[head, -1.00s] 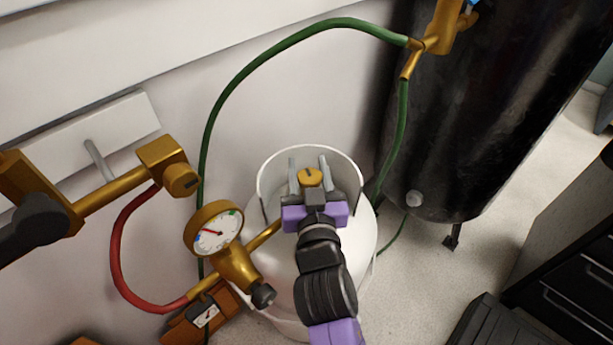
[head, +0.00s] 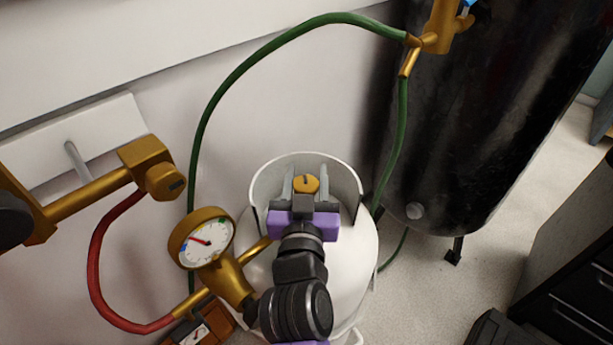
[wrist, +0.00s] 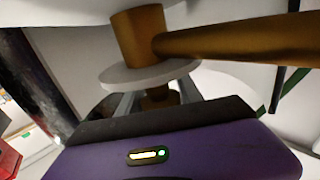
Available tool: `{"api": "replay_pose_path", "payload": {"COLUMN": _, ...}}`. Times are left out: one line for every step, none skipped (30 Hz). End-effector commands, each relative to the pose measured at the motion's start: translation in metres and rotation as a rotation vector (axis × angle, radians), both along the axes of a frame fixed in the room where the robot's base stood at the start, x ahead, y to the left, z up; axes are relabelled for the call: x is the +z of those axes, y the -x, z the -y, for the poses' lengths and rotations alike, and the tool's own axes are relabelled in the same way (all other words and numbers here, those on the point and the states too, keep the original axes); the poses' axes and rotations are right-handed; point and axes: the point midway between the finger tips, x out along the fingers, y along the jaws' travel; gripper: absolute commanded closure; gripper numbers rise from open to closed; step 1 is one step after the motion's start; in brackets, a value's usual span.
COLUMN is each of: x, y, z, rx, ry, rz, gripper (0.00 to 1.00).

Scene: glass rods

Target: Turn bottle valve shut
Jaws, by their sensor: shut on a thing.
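The white gas bottle (head: 345,262) stands on the floor with an upright white collar around its top. Its valve has a round brass knob (head: 306,184) with a dark mark, inside the collar. My gripper (head: 306,182), with a purple body and grey fingers, has one finger on each side of the knob and is shut on it. In the wrist view, the fingers (wrist: 158,100) reach toward brass parts beyond a pale disc (wrist: 150,74). The purple body hides the lower part of that view, and the exact contact is hard to see.
A brass regulator with a round gauge (head: 205,238) is close left of my arm, joined to the bottle. A red hose (head: 95,262) and green hose (head: 222,95) loop nearby. A black tank (head: 450,120) stands at right. Dark drawers (head: 575,290) are at the lower right.

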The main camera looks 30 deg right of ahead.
Motion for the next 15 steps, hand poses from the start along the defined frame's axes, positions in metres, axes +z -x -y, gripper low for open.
{"api": "replay_pose_path", "payload": {"x": -0.0007, "y": 0.0002, "z": 0.0001, "rx": -0.001, "ry": 0.0, "rz": -0.002, "gripper": 0.98}}
{"api": "replay_pose_path", "payload": {"x": -0.0007, "y": 0.0002, "z": 0.0001, "rx": -0.001, "ry": 0.0, "rz": -0.002, "gripper": 0.98}}
{"api": "replay_pose_path", "payload": {"x": -0.0008, "y": 0.0002, "z": 0.0001, "rx": -0.001, "ry": 0.0, "rz": -0.002, "gripper": 0.98}}
{"api": "replay_pose_path", "payload": {"x": -0.0008, "y": 0.0002, "z": 0.0001, "rx": -0.001, "ry": 0.0, "rz": -0.002, "gripper": 0.98}}
{"api": "replay_pose_path", "payload": {"x": -0.0008, "y": 0.0002, "z": 0.0001, "rx": -0.001, "ry": -0.001, "rz": -0.003, "gripper": 0.98}}
{"api": "replay_pose_path", "payload": {"x": -0.0009, "y": 0.0002, "z": 0.0001, "rx": -0.001, "ry": -0.001, "rz": -0.003, "gripper": 0.53}}
{"api": "replay_pose_path", "payload": {"x": -0.0009, "y": 0.0002, "z": 0.0001, "rx": -0.001, "ry": -0.001, "rz": -0.003, "gripper": 0.47}}
{"api": "replay_pose_path", "payload": {"x": -0.0009, "y": 0.0002, "z": 0.0001, "rx": -0.001, "ry": 0.0, "rz": -0.002, "gripper": 0.42}}
{"api": "replay_pose_path", "payload": {"x": -0.0008, "y": 0.0002, "z": 0.0001, "rx": 0.0, "ry": 0.0, "rz": -0.002, "gripper": 0.35}}
{"api": "replay_pose_path", "payload": {"x": -0.0008, "y": 0.0001, "z": 0.0, "rx": 0.0, "ry": 0.0, "rz": -0.002, "gripper": 0.35}}
{"api": "replay_pose_path", "payload": {"x": -0.0007, "y": 0.0001, "z": 0.0, "rx": 0.0, "ry": 0.0, "rz": -0.002, "gripper": 0.35}}
{"api": "replay_pose_path", "payload": {"x": -0.0007, "y": 0.0001, "z": 0.0, "rx": 0.0, "ry": 0.0, "rz": -0.002, "gripper": 0.35}}
{"api": "replay_pose_path", "payload": {"x": -0.0007, "y": 0.0001, "z": 0.0, "rx": 0.0, "ry": 0.0, "rz": -0.002, "gripper": 0.35}}
{"api": "replay_pose_path", "payload": {"x": -0.0006, "y": 0.0001, "z": 0.0, "rx": 0.0, "ry": 0.0, "rz": -0.002, "gripper": 0.35}}
{"api": "replay_pose_path", "payload": {"x": -0.0006, "y": 0.0001, "z": 0.0, "rx": 0.0, "ry": -0.001, "rz": -0.002, "gripper": 0.35}}
